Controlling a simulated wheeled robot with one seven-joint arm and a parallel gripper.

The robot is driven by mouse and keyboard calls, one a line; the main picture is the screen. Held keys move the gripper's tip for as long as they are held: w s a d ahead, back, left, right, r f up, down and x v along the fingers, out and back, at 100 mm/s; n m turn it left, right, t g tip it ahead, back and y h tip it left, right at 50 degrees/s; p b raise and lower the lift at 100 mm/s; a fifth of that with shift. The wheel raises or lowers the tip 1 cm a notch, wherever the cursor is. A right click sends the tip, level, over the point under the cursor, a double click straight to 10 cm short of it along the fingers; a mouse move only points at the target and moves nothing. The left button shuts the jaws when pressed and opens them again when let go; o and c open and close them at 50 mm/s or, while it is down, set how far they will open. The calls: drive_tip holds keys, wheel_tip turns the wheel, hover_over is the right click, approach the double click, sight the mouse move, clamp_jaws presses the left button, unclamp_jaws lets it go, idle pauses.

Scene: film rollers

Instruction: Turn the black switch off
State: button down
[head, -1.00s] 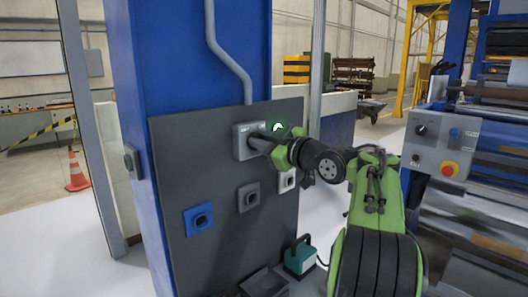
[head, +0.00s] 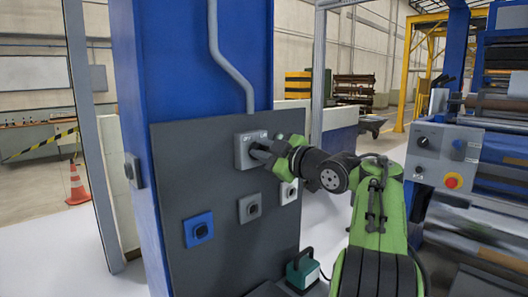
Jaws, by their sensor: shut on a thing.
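The grey switch box (head: 241,152) is mounted at the top of the dark panel, with small labels along its upper edge that are too small to read surely. My gripper (head: 260,152) reaches in from the right and is shut at the front of this box, on the black switch (head: 258,146). The gripper's dark fingers hide most of the switch, so I cannot tell which way it points.
Below on the dark panel (head: 175,165) are a blue socket box (head: 198,229), a grey socket box (head: 250,208) and a white switch plate (head: 289,191). A teal device (head: 302,272) stands at the panel's foot. A machine control box (head: 445,157) is at the right.

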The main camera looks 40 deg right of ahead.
drive_tip(key=c, duration=1)
unclamp_jaws()
drive_tip(key=shift+w, duration=0.15)
drive_tip(key=shift+c, duration=0.2)
drive_tip(key=s, duration=1.5)
drive_tip(key=shift+s+d+b, duration=0.2)
drive_tip(key=shift+s+b, duration=0.15)
drive_tip(key=shift+s, duration=0.05)
